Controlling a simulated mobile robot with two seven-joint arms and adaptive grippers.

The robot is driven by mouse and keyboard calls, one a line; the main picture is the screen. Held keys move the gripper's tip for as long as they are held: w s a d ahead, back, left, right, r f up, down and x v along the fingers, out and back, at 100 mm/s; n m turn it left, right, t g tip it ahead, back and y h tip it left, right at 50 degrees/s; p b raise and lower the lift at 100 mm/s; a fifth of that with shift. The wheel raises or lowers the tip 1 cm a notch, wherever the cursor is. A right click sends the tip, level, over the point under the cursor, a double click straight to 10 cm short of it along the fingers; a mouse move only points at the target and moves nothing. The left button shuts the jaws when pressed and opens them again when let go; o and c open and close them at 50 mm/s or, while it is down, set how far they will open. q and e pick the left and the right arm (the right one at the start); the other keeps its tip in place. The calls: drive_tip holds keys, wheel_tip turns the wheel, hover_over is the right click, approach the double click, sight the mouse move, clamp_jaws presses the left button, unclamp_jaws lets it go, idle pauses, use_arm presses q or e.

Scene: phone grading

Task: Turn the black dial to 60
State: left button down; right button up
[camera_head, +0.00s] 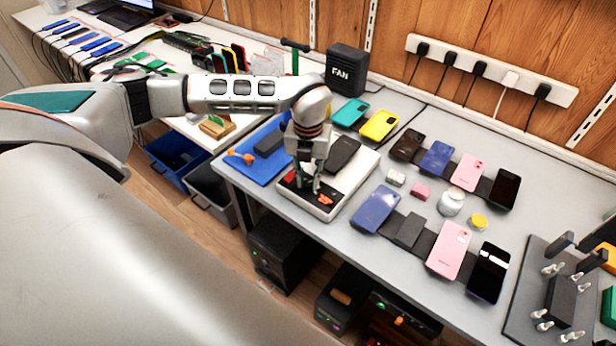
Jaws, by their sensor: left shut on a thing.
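A white device (353,179) with a dark front panel stands near the left front edge of the grey table. A black phone (343,153) lies on its top. A small red display (325,199) shows on the panel, but its digits are too small to read. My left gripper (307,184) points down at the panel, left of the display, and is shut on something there. The black dial is hidden by the fingers, so I cannot tell its setting. My right gripper is not in view.
A blue mat (240,170) with an orange-handled tool lies left of the device. Yellow (380,125) and teal phone cases and a black FAN box (346,70) stand behind it. Several phones lie to the right. A dark fixture (562,298) stands at the far right.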

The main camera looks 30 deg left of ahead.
use_arm(q)
drive_tip(key=n, duration=0.3)
drive_tip(key=shift+s+n, duration=0.1)
drive_tip(key=shift+n, duration=0.3)
drive_tip(key=n, duration=0.3)
drive_tip(key=shift+n+p, duration=0.3)
drive_tip(key=n, duration=0.3)
drive_tip(key=shift+n, duration=0.8)
drive_tip(key=c, duration=1.8)
unclamp_jaws()
drive_tip(key=shift+c, duration=0.2)
